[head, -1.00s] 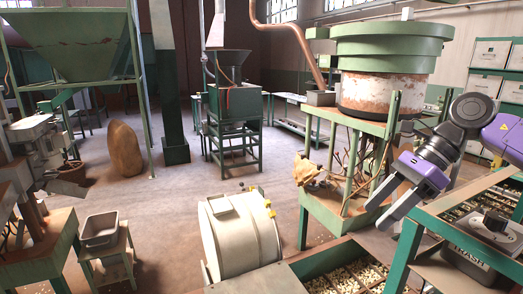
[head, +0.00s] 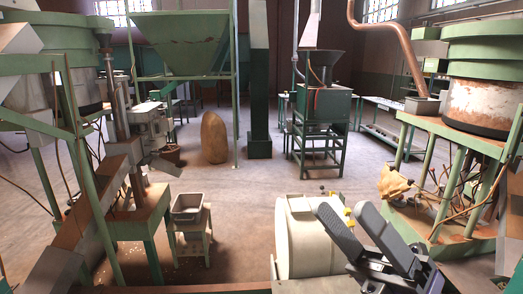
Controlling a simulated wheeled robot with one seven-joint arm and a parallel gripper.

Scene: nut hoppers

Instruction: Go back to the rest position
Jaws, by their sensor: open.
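My gripper (head: 343,209) shows at the lower right of the head view. Its two dark fingers point up and stand apart, with nothing between them. It is in front of the white drum (head: 300,245), and covers part of the drum's right side. The rest of my arm runs out of the bottom edge of the picture.
A green hopper (head: 182,45) and a brown sack (head: 214,138) stand at the back left. A grey tub (head: 188,204) sits on a small stand. Green-framed machinery (head: 75,170) fills the left, and a green-legged table (head: 430,125) the right. Floor (head: 245,190) in the middle is clear.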

